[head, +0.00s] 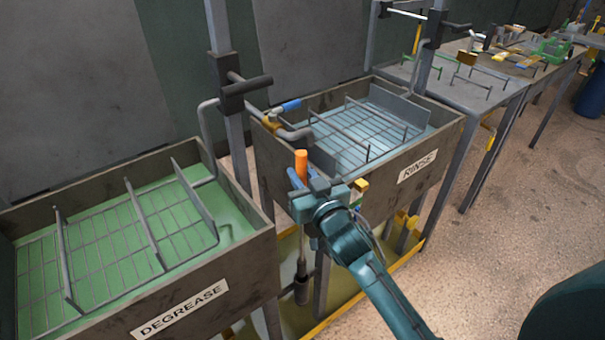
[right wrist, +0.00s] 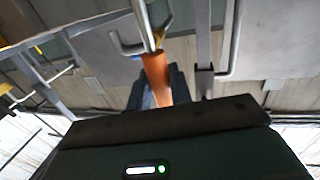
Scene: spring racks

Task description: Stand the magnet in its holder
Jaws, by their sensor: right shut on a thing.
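The magnet is a long tool with an orange handle (head: 301,164), a thin shaft and a dark cylindrical end (head: 302,291). I cannot make out the holder for certain. My left gripper is not in view.
The DEGREASE tank (head: 240,262) with green liquid and a wire rack stands at the left. The RINSE tank (head: 446,150) with a rack stands right behind my gripper. A grey post with a pipe (head: 233,130) rises between them. A bench (head: 447,87) holds small racks. Floor is clear at right.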

